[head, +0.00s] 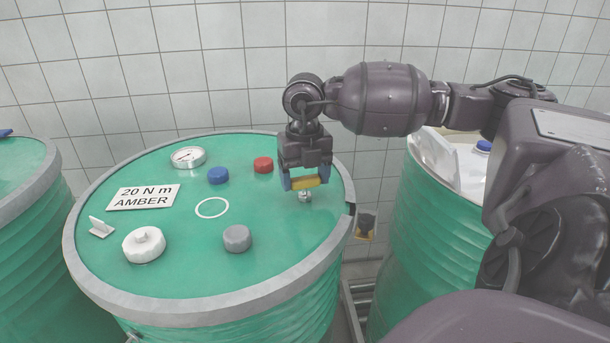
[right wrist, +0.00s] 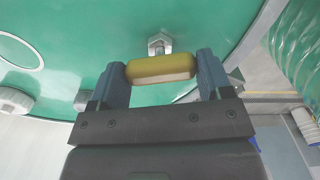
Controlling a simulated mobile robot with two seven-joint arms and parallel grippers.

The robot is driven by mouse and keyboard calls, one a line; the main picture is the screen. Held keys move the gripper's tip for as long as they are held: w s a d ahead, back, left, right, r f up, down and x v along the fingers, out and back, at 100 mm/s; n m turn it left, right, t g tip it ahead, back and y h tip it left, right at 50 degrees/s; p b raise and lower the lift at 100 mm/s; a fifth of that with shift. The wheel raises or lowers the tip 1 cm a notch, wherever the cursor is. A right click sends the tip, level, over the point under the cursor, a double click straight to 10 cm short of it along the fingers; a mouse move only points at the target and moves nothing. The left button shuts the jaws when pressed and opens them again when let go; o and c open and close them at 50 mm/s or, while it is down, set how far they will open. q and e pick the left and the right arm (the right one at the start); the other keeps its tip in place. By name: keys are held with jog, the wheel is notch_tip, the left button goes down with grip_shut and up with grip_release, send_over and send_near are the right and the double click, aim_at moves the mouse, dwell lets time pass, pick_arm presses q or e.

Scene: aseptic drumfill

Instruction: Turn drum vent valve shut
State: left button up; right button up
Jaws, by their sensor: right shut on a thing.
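The drum vent valve is a yellow handle (head: 309,182) on a small metal stem (head: 305,196) at the right of the green drum lid (head: 265,215). My right gripper (head: 306,182) comes down from above and is shut on the yellow handle. In the right wrist view the handle (right wrist: 160,69) lies crosswise between the two blue-grey fingers, and the metal stem fitting (right wrist: 159,45) shows just beyond it. My left gripper is in neither view.
The lid also carries a gauge (head: 188,157), a blue cap (head: 218,175), a red cap (head: 263,165), a grey cap (head: 237,238), a white cap (head: 144,245) and a label plate (head: 143,197). Green drums stand at left (head: 25,240) and right (head: 435,235). A tiled wall is behind.

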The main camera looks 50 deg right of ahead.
aim_at(305, 177)
jog(key=shift+r+m, duration=0.1)
jog(key=shift+m, duration=1.1)
jog(key=o, duration=0.9)
notch_tip(305, 177, up, 11)
jog(key=shift+f+p, duration=0.1)
jog(key=shift+p, duration=0.3)
jog(key=shift+f, duration=0.1)
